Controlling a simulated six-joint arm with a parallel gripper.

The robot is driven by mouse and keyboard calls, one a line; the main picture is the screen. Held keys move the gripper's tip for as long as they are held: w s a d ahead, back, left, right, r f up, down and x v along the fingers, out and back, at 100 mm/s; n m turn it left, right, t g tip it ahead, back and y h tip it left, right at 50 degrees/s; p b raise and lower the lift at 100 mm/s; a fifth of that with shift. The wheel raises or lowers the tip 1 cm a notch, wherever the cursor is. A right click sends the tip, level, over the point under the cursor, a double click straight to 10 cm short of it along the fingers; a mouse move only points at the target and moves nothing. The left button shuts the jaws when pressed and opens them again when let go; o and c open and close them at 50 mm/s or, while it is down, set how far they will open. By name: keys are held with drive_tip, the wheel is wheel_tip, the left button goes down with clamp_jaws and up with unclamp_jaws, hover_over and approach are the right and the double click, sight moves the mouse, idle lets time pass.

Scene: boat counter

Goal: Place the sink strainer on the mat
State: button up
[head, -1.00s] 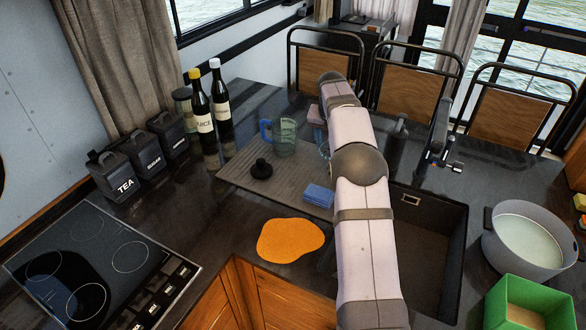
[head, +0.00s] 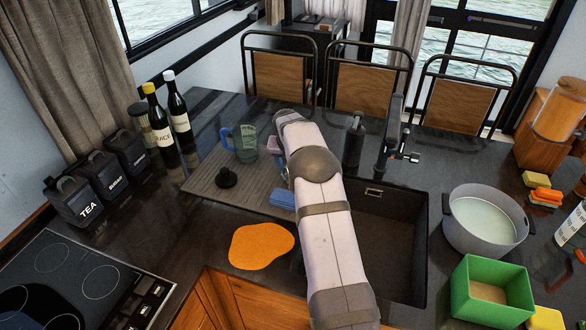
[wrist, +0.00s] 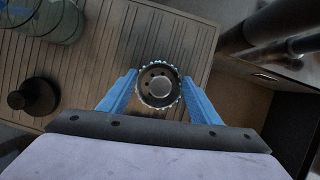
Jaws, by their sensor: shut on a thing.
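The sink strainer (wrist: 158,86), a round metal cup with a toothed rim and a holed base, is between the blue fingers of my gripper (wrist: 159,80) in the wrist view. The gripper is shut on it. It appears over a grey ribbed mat (wrist: 100,55); its height above the mat is unclear. In the head view the ribbed mat (head: 205,178) lies left of the sink, and my arm hides most of the strainer. A flat orange patch (head: 262,246), possibly another mat, lies bare on the counter in front.
The sink (head: 385,245) is to the right, with a tap (head: 392,130) behind. Bottles (head: 177,115) stand at the left.

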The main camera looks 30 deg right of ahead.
drive_tip(key=shift+f, duration=0.85)
drive_tip(key=shift+f, duration=0.15)
drive_tip(key=o, duration=1.1)
drive_tip(key=b+v, duration=0.3)
drive_tip(key=v, duration=0.9)
